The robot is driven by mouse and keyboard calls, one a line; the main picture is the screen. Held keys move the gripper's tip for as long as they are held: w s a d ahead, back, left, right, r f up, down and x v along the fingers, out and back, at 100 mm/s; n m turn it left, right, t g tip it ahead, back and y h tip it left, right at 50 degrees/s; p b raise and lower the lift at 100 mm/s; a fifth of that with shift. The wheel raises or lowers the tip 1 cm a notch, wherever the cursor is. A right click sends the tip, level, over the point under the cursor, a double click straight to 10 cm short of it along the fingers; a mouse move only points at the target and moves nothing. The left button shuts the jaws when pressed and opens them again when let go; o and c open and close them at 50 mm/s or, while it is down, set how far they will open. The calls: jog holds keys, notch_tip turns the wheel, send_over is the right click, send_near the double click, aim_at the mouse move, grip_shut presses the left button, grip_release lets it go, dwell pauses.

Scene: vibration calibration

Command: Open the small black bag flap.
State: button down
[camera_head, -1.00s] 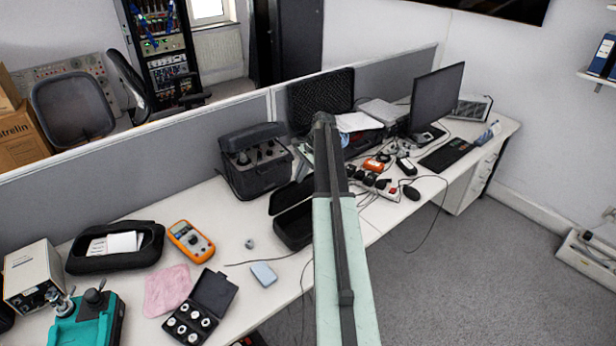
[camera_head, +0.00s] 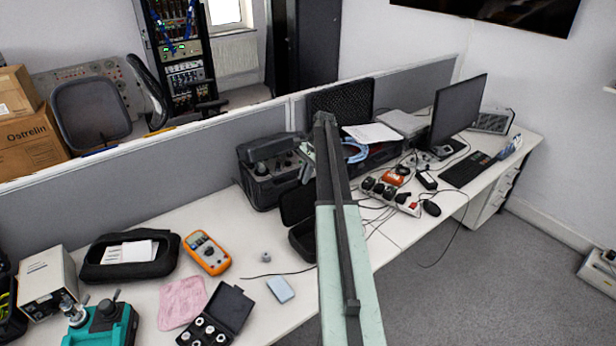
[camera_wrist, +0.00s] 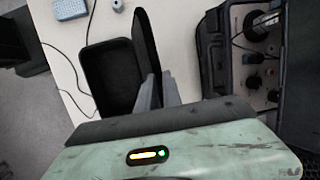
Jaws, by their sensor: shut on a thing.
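The small black bag (camera_wrist: 106,78) is an oblong case with its hollow inside showing in the wrist view. Its flap (camera_wrist: 146,40) stands raised along the bag's right long edge there. My gripper (camera_wrist: 158,82) is at the near part of that flap, shut on it, with one grey finger on each side. In the head view the bag (camera_head: 304,241) stands on the white desk, partly hidden behind my arm, with its flap (camera_head: 297,203) up at the back.
A large black instrument case (camera_head: 268,172) stands close behind the bag. An orange multimeter (camera_head: 206,252), a pale blue box (camera_head: 280,289) and a black case of small weights (camera_head: 216,316) lie to the left. Cables and a power strip (camera_head: 391,195) lie to the right.

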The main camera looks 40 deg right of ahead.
jog(key=c, duration=1.6)
grip_release()
jog(key=shift+w+d+f, duration=0.1)
jog(key=shift+f, duration=0.05)
jog(key=p+v, duration=0.7)
jog(key=v, duration=0.1)
jog(key=shift+p, duration=0.3)
